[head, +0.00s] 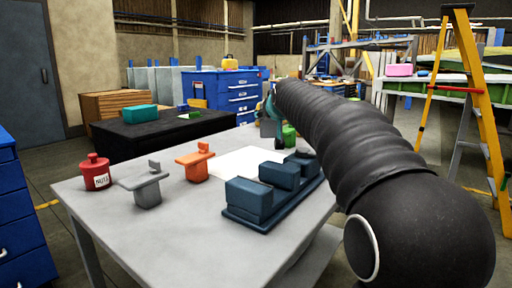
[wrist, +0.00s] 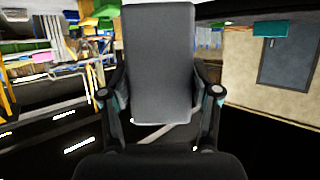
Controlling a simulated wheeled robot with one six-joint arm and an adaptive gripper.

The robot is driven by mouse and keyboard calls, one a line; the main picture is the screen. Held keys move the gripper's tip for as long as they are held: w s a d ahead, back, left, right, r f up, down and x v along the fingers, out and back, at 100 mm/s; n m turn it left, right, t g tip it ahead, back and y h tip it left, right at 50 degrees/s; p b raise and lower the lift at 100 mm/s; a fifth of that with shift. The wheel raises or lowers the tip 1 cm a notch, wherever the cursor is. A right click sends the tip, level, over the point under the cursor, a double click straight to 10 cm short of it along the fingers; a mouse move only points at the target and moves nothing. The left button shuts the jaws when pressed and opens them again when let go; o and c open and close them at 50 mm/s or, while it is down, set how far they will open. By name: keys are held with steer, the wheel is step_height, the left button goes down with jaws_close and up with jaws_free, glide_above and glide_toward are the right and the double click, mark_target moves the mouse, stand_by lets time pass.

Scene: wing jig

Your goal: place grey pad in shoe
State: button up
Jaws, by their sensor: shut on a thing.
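The grey pad (wrist: 158,60) is a flat rounded slab held upright between the two fingers of my gripper (wrist: 160,94) in the wrist view. The fingers close on its two sides. In the head view my gripper (head: 271,104) is small and partly hidden behind my black arm, above the far side of the table. A dark blue stepped fixture (head: 262,212) with raised blocks lies on the table's right side; it may be the shoe. The pad is apart from its near blocks. Its far end is partly hidden by my arm.
On the grey table (head: 180,235) stand a red nuts pot (head: 96,172), a grey clamp-like part (head: 146,185), an orange one (head: 196,161), a white sheet (head: 243,162) and a green object (head: 289,135). The table's front left is clear. A yellow ladder (head: 487,125) stands at right.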

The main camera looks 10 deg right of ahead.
steer(key=shift+w+a+f, duration=1)
steer(key=shift+w+f, duration=0.6)
steer(key=shift+f, duration=0.2)
steer(key=shift+w+a+f, duration=1.05)
steer(key=shift+w+f, duration=0.55)
steer(key=shift+f, duration=0.2)
steer(key=shift+w+a+f, duration=1)
steer(key=shift+w+f, duration=0.6)
steer(key=shift+f, duration=0.2)
steer(key=shift+f, duration=0.2)
steer(key=o, duration=1.2)
steer(key=shift+r, duration=0.1)
